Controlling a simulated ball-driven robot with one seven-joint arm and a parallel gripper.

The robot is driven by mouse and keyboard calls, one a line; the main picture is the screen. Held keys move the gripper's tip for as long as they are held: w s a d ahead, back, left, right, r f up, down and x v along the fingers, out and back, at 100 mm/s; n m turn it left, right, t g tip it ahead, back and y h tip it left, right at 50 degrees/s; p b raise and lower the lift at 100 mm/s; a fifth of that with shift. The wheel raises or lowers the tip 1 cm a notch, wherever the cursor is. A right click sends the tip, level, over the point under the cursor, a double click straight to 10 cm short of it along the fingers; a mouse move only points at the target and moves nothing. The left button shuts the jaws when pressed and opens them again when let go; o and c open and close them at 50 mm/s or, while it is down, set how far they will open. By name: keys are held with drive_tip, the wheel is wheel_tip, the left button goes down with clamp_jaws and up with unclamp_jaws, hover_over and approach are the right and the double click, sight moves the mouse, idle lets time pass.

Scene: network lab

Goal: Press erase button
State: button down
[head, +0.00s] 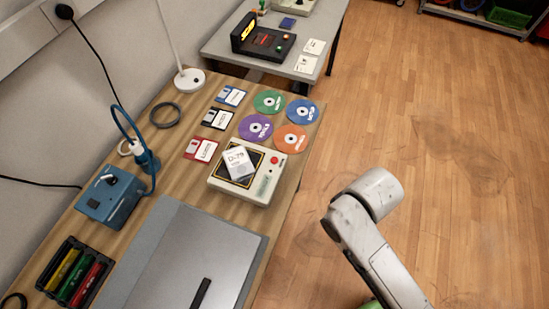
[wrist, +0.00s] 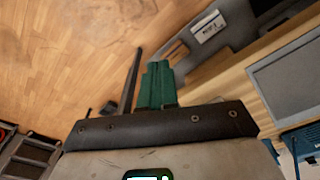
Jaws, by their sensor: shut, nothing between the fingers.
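A cream box (head: 236,197) sits on the wooden desk, with a black square pad framed in yellow on its top. A white item marked Q-79 (head: 238,163) lies on the pad. A small red button (head: 274,160) is on the box's far right part; I cannot read a label by it. In the head view my arm is right of the desk, well apart from the box; the gripper itself is mostly out of that view.
Floppy disks (head: 216,119) and several coloured discs (head: 256,127) lie beyond the box. A grey table (head: 225,45) stands behind. The floor (head: 440,130) at right is clear.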

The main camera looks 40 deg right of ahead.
idle(0.5)
wheel_tip(320, 180, up, 8)
drive_tip(key=m+t+y, duration=0.1)
drive_tip(key=t+y, duration=0.5)
hover_over(278, 160)
drive_tip(key=shift+b, duration=0.35)
wheel_tip(278, 160, down, 7)
drive_tip(key=b, duration=0.8)
drive_tip(key=shift+f, duration=0.9)
drive_tip(key=shift+f, duration=0.2)
